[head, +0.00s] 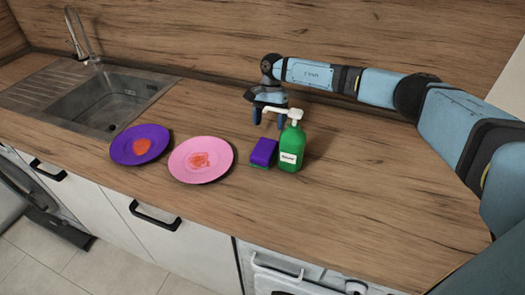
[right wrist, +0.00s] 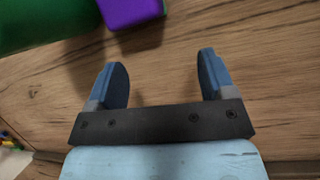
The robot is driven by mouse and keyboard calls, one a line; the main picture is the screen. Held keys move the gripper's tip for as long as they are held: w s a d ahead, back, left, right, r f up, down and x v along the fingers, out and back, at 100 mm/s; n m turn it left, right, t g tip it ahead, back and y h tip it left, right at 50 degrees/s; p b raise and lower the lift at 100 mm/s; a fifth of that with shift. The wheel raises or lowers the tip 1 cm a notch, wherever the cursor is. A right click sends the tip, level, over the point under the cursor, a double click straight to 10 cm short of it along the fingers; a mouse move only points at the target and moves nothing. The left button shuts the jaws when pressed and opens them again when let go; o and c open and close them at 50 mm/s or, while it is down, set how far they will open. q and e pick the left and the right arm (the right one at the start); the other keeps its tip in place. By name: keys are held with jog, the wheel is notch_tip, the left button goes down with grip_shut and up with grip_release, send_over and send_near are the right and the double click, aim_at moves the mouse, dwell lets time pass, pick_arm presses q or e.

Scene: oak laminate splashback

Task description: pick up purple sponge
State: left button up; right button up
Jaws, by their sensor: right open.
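The purple sponge (head: 263,151), with a green lower layer, lies on the wooden counter just left of the green soap bottle (head: 291,148). My right gripper (head: 269,120) is behind the sponge and bottle, pointing down, open and empty. The bottle's white pump partly overlaps it in the head view. In the right wrist view the two blue fingers (right wrist: 165,80) are spread with bare counter between them. The purple sponge (right wrist: 131,10) is at the top edge, apart from the fingers, with the green bottle (right wrist: 45,22) left of it. My left gripper is not in view.
A pink plate (head: 187,168) and a purple plate (head: 127,155), both with reddish stains, lie left of the sponge. A metal sink (head: 105,98) with a tap is at the back left. The counter (head: 370,190) right of the bottle is clear; the wooden splashback rises behind.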

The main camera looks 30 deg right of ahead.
aim_at(265, 147)
jog(key=s+a, duration=0.1)
jog(key=s, duration=0.1)
jog(key=s+a+p, duration=0.1)
jog(key=s+a, duration=0.1)
jog(key=shift+s+a, duration=0.25)
jog(key=shift+s+a+r+p, duration=0.1)
jog(key=shift+s+a+p, duration=0.55)
jog(key=shift+s, duration=0.3)
jog(key=x, duration=0.2)
jog(key=shift+s+a+f, duration=0.2)
jog(key=shift+f, duration=0.4)
jog(key=c, duration=0.6)
